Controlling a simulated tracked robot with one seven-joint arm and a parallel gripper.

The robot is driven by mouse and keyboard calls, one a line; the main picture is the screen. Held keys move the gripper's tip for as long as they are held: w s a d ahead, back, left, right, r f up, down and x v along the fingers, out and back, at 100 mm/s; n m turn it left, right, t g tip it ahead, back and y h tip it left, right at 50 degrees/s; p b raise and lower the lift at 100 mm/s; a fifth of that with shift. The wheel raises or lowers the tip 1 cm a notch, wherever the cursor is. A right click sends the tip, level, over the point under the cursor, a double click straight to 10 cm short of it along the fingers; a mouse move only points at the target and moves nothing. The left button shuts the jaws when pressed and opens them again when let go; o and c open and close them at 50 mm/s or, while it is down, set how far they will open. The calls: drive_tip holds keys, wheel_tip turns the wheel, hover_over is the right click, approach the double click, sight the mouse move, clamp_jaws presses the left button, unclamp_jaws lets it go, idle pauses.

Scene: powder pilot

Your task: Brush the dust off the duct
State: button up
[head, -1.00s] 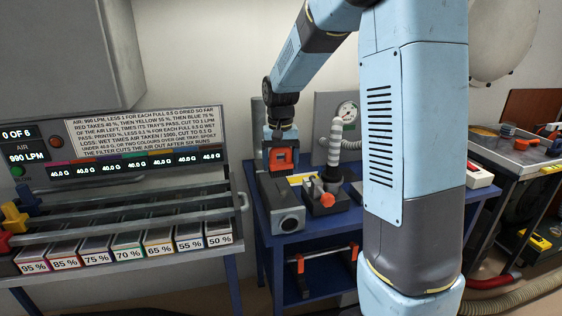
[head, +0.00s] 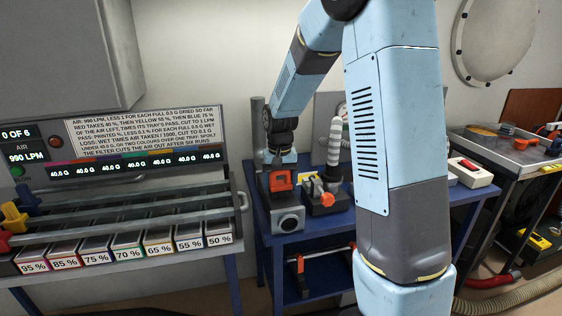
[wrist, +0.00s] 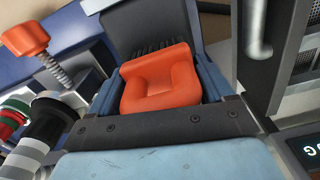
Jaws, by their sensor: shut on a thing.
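The duct (head: 289,222) is a dark grey box with a round opening in its front end, lying on the blue bench. My gripper (head: 280,176) is shut on an orange brush (head: 281,183) over the duct's top. In the wrist view, the brush's orange handle (wrist: 160,84) sits between the two blue fingers of my gripper (wrist: 160,92). Its black bristles (wrist: 163,50) point at the dark grey duct surface (wrist: 150,18). They look at or very close to it, but I cannot tell whether they touch. I cannot make out dust on the visible part of the duct.
Right of the duct stands a device with an orange knob (head: 327,198) and a striped hose (head: 334,142). Left is a rack with percentage-labelled trays (head: 125,248) and a grey rail (head: 242,203). A box with a red switch (head: 468,165) is right of my arm.

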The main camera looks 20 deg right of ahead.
drive_tip(key=shift+w+d+f, duration=0.1)
drive_tip(key=shift+d+f, duration=0.15)
drive_tip(key=shift+d, duration=0.05)
drive_tip(key=shift+c, duration=0.4)
drive_tip(key=shift+d+f, duration=0.15)
drive_tip(key=shift+d, duration=0.55)
drive_tip(key=shift+c, duration=0.6)
drive_tip(key=shift+d, duration=0.8)
drive_tip(key=shift+d+f, duration=0.1)
drive_tip(key=shift+d, duration=0.05)
drive_tip(key=shift+a, duration=0.65)
drive_tip(key=a, duration=0.2)
drive_tip(key=shift+a, duration=0.3)
wheel_tip(320, 180, up, 3)
drive_tip(key=shift+f, duration=0.2)
drive_tip(key=shift+r, duration=2.85)
